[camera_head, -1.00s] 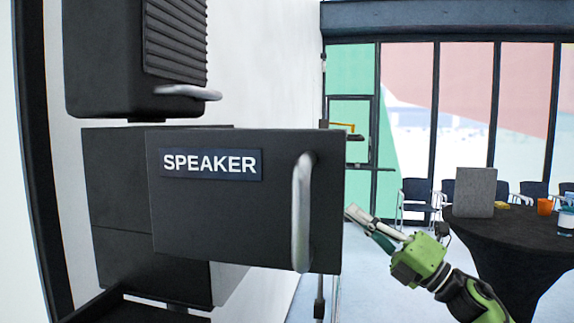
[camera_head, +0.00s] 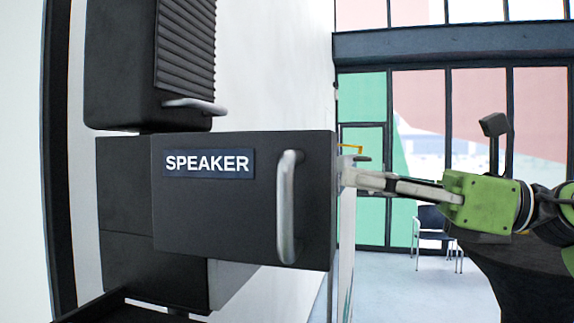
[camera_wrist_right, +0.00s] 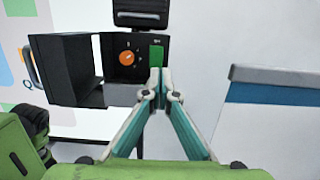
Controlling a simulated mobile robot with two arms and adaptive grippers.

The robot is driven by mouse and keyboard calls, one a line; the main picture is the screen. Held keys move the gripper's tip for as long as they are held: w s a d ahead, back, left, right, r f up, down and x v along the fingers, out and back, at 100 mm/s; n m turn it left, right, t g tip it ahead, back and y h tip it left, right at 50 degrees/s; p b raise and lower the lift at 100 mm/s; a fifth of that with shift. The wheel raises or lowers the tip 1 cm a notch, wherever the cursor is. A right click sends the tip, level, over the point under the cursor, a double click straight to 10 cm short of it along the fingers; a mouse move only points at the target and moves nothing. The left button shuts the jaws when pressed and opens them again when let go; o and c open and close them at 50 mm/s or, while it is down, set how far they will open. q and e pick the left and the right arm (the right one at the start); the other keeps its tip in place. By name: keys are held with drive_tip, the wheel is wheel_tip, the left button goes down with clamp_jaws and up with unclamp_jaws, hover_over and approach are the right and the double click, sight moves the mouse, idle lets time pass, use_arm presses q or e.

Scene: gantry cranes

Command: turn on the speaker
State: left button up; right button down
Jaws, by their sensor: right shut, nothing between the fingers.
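The black box door labelled SPEAKER (camera_head: 212,200) stands open on the wall in the head view, with a grey handle (camera_head: 287,207). The door hides the box's inside there. In the right wrist view the open box shows an orange knob (camera_wrist_right: 127,58) and a green rectangular button or switch (camera_wrist_right: 156,55) to its right. My right gripper (camera_wrist_right: 158,78) is shut and empty, its tips just below the green part in that picture. I cannot tell whether they touch it. In the head view my right gripper (camera_head: 352,178) reaches in from the right, its tips partly behind the door's edge.
Another black box (camera_head: 150,65) with a ribbed front and handle hangs above. The wrist view shows a white panel with a blue band (camera_wrist_right: 275,92) at right. Floor between is clear.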

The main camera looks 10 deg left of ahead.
drive_tip(key=a+p, duration=0.2)
drive_tip(key=a, duration=0.2)
drive_tip(key=a+r+p, duration=0.1)
drive_tip(key=a+p, duration=0.2)
drive_tip(key=a, duration=0.1)
drive_tip(key=a+r+p, duration=0.1)
drive_tip(key=a+p, duration=0.1)
drive_tip(key=a, duration=0.2)
drive_tip(key=shift+w+r, duration=0.15)
drive_tip(key=shift+r, duration=0.05)
drive_tip(key=shift+a+f+p, duration=0.15)
drive_tip(key=shift+a+p, duration=0.45)
drive_tip(key=shift+a, duration=0.25)
drive_tip(key=shift+d, duration=0.1)
